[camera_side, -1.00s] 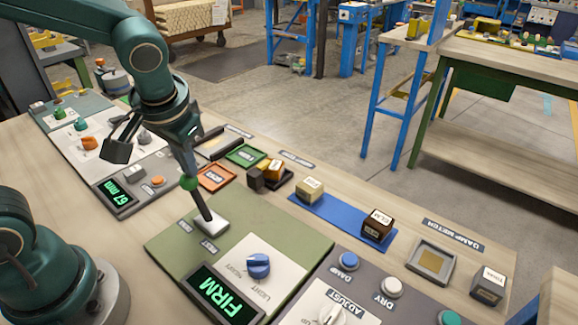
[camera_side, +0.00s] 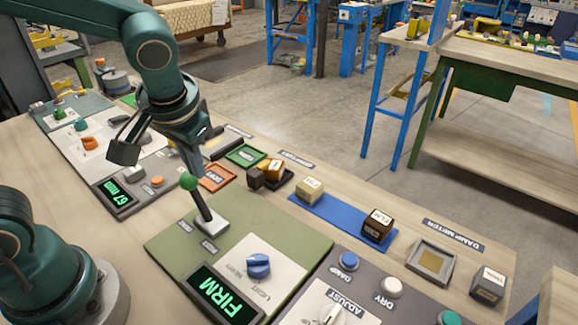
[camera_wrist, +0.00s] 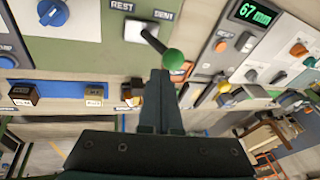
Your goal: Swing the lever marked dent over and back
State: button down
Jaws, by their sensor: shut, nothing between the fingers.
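The lever has a green ball knob (camera_side: 189,181) on a dark rod, rising from a pale base (camera_side: 210,224) on the green panel. Its rod leans toward the upper left in the side view. In the wrist view the knob (camera_wrist: 173,59) lies to the right of the base (camera_wrist: 140,32), on the side of the label DENT (camera_wrist: 163,15); REST (camera_wrist: 122,4) is on the other side. My gripper (camera_side: 195,172) is shut and empty, its tips close behind the knob. I cannot tell whether they touch it. The wrist view shows the closed fingertips (camera_wrist: 157,74) just below the knob.
The panel also carries a blue knob (camera_side: 258,265) and a display reading FIRM (camera_side: 226,297). Orange (camera_side: 216,177) and green (camera_side: 246,155) trays lie beyond the lever. Wood blocks sit on a blue strip (camera_side: 341,217) to the right. A panel reading 67 (camera_side: 121,199) stands left.

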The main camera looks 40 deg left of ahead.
jog(key=a+r+v, duration=0.1)
jog(key=a+v, duration=0.2)
jog(key=v, duration=1.1)
jog(key=s+d+f+m+t+h, duration=0.1)
jog(key=s+f+t+h, duration=0.2)
jog(key=f, duration=0.7)
jog(key=shift+s+d+f+m, duration=0.15)
jog(key=shift+s+d+m, duration=0.2)
jog(key=shift+s, duration=0.75)
